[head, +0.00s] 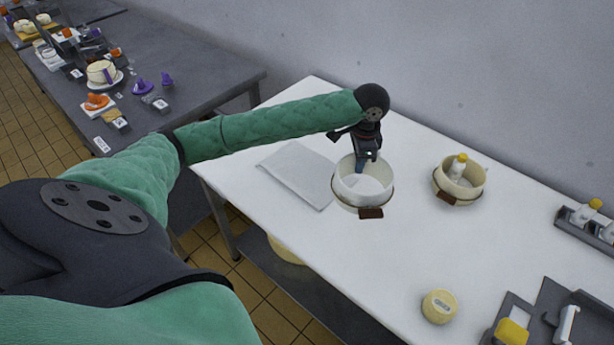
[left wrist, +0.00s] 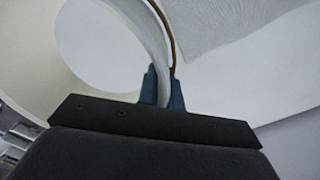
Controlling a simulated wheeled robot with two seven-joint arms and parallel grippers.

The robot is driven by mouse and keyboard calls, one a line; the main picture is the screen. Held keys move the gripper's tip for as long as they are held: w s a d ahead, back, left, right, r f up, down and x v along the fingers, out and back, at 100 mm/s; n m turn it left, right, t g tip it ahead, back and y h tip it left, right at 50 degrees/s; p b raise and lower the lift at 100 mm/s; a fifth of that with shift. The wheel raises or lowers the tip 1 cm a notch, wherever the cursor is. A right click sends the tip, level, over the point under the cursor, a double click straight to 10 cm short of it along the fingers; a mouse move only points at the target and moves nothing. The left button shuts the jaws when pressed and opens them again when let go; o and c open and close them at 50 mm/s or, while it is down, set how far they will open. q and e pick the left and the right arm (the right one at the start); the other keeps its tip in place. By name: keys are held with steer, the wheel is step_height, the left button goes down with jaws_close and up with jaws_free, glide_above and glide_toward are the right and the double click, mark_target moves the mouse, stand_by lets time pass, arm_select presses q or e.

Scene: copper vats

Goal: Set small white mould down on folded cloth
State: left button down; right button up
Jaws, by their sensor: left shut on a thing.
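The small white mould (head: 350,199) is a round, open, cream-white tub with a thin band and a brown tag at its front. My left gripper (head: 366,163) is shut on its rim. In the left wrist view one blue finger is inside the wall and the other outside; the mould's pale floor (left wrist: 100,45) shows at upper left. The folded cloth (head: 294,174) is a flat grey-white rectangle on the white table, just left of the mould in the head view. Its woven surface also shows in the left wrist view (left wrist: 222,20). My right gripper is not seen.
A round yellowish piece (head: 440,306) lies near the front. A grey rack (head: 573,222) stands at far right. The table's middle is clear.

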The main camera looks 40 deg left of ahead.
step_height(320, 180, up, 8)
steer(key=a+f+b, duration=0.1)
steer(key=b, duration=0.1)
arm_select(q)
steer(key=shift+w+a+f+m+p, duration=0.85)
steer(key=shift+w+a+f+m, duration=0.4)
steer(key=shift+a, duration=1.55)
steer(key=shift+w+a+f+m+p, duration=0.95)
steer(key=shift+a+f+m, duration=0.6)
steer(key=shift+a, duration=1.25)
steer(key=shift+w+a+f+m+p, duration=0.75)
steer(key=shift+w+a+f+m, duration=0.7)
steer(key=shift+a, duration=1.35)
steer(key=shift+s+f, duration=0.25)
steer(key=shift+f, duration=0.15)
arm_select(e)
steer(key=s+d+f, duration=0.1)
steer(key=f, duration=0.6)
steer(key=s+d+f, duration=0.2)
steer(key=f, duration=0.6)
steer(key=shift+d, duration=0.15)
arm_select(q)
steer(key=shift+f, duration=0.4)
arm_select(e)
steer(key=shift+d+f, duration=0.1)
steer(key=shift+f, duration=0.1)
